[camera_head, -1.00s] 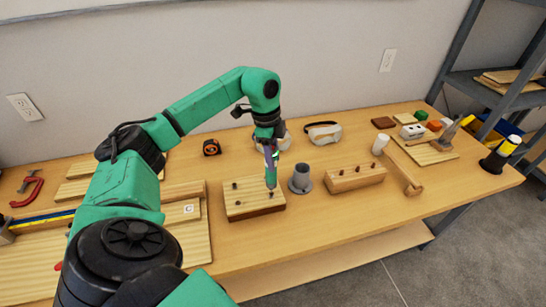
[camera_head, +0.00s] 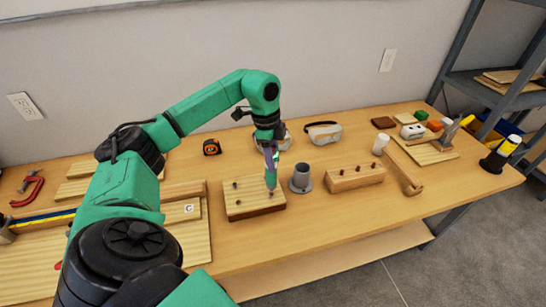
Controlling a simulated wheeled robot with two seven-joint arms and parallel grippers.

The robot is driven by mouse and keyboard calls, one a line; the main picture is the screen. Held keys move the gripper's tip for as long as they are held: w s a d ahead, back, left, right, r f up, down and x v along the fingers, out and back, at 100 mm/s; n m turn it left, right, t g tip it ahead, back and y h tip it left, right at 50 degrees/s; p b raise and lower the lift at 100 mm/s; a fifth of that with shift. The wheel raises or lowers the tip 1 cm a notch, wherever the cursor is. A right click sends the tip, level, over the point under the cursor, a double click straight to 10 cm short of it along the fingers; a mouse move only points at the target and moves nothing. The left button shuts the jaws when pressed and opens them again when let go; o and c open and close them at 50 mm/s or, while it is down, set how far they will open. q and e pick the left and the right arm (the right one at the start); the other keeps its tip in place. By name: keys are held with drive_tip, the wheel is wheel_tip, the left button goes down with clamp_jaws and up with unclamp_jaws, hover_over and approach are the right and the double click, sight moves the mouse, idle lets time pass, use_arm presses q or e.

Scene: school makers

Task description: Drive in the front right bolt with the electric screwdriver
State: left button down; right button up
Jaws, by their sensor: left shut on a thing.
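A light wooden block (camera_head: 248,198) with several dark bolts lies near the front middle of the bench. The front right bolt (camera_head: 271,193) is at the tip of the electric screwdriver (camera_head: 271,176). The screwdriver is green and purple and hangs upright, point down. My left gripper (camera_head: 270,145) is shut on it, above the right side of the block. I cannot tell whether the tip is seated in the bolt head. The front left bolt (camera_head: 238,205) and back left bolt (camera_head: 235,184) stand clear. My right gripper is not in view.
A grey round holder (camera_head: 301,178) stands close to the right of the block. Further right are a wooden rack with bolts (camera_head: 355,177) and a mallet (camera_head: 405,178). Safety goggles (camera_head: 323,132) and a tape measure (camera_head: 211,147) lie behind. Boards marked C (camera_head: 188,209) are to the left.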

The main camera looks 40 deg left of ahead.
sight(274, 149)
use_arm(q)
drive_tip(key=shift+f+p, duration=0.3)
drive_tip(key=shift+f, duration=0.25)
idle(2.2)
wheel_tip(274, 149, up, 6)
drive_tip(key=p, duration=0.6)
drive_tip(key=shift+r, duration=0.25)
drive_tip(key=shift+f, duration=0.15)
